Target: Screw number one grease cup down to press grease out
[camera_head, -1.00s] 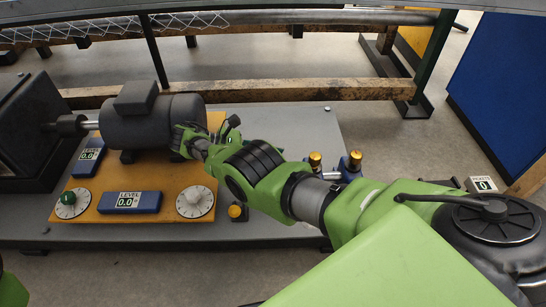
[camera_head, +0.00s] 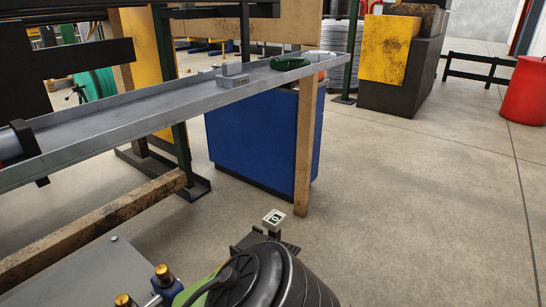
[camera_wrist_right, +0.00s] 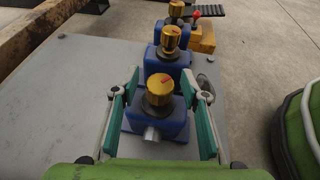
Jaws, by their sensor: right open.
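No number shows on the cups. In the head view, two brass knobs (camera_head: 163,273) show at the bottom edge. My left gripper is out of view.
The grey plate (camera_wrist_right: 75,85) is clear left of the cups. A yellow block (camera_wrist_right: 202,40) stands beyond them.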

